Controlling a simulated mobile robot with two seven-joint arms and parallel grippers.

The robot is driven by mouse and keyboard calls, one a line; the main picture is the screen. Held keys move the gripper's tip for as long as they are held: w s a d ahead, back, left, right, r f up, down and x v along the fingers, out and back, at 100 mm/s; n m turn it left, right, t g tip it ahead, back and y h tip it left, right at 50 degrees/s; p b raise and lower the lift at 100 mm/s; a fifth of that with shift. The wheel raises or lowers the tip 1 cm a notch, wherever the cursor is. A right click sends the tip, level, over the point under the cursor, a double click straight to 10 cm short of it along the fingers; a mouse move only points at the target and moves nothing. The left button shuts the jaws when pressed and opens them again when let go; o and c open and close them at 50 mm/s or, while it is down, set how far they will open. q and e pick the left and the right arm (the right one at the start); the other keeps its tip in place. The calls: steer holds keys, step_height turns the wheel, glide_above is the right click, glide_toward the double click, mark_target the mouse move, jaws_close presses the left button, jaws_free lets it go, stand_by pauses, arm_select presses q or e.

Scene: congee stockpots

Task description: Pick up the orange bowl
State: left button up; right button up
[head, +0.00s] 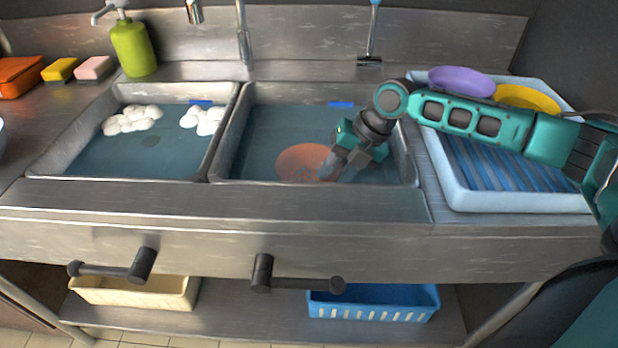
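The orange bowl (300,162) lies in the water of the right sink basin (247,120), near its front. My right gripper (333,166) reaches down into that basin at the bowl's right side. Its fingertips overlap the bowl's right edge in the picture. I cannot tell whether the fingers are open or shut on the rim. My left gripper is not in view.
The left basin (150,166) holds water and white foam. A blue-white drying tray (470,198) right of the sinks holds a purple bowl (461,81) and a yellow bowl (528,98). A green soap bottle (133,48) and faucets stand behind.

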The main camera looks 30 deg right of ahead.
jaws_close()
steer(key=shift+r, duration=0.1)
stand_by(0.4)
